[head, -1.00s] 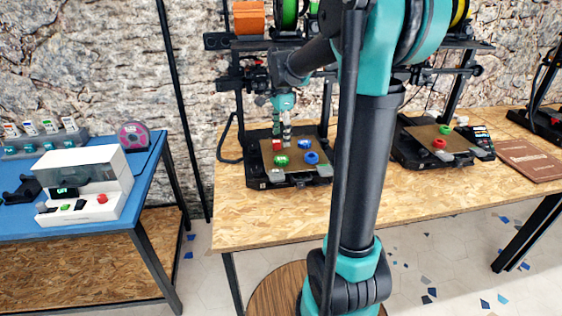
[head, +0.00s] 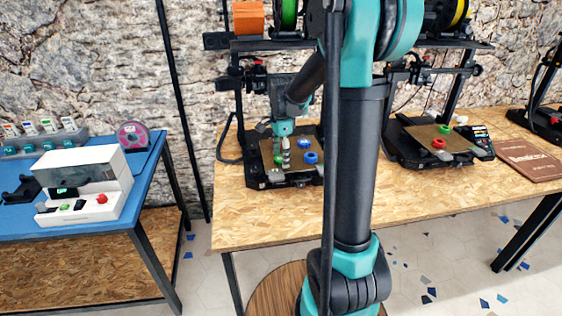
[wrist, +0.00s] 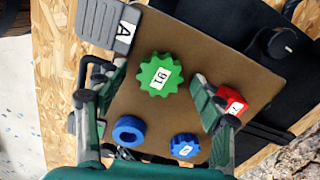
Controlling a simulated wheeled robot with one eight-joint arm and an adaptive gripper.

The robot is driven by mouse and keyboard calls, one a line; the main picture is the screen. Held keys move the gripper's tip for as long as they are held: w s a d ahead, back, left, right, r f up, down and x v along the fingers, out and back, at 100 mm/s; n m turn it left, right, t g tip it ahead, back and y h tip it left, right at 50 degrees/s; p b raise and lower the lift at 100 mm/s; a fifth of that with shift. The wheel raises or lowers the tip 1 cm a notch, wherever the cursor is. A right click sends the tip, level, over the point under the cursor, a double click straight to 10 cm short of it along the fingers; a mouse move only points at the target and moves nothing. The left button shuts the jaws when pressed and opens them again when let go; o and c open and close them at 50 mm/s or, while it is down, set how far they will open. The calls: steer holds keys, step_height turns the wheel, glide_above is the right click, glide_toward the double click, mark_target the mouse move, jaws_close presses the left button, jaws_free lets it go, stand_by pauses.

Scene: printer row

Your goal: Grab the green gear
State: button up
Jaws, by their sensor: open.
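The green gear (wrist: 160,74), with a white number label, lies on the brown print bed (wrist: 215,55) in the wrist view. My gripper (wrist: 157,86) is open over it, one finger to each side, with the gear between the fingers in the picture. I cannot tell whether either finger touches it. In the head view my gripper (head: 283,150) points down over the left printer's bed (head: 267,152) and largely hides the gear.
On the same bed are a blue ring (wrist: 128,132), a blue gear (wrist: 185,146) and a red part (wrist: 232,100) close by the right finger. A grey clip marked A (wrist: 108,22) sits at the bed's edge. A second printer bed (head: 425,135) stands to the right.

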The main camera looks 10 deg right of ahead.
steer(key=c, duration=1)
steer(key=shift+o, duration=0.2)
steer(key=shift+r, duration=0.1)
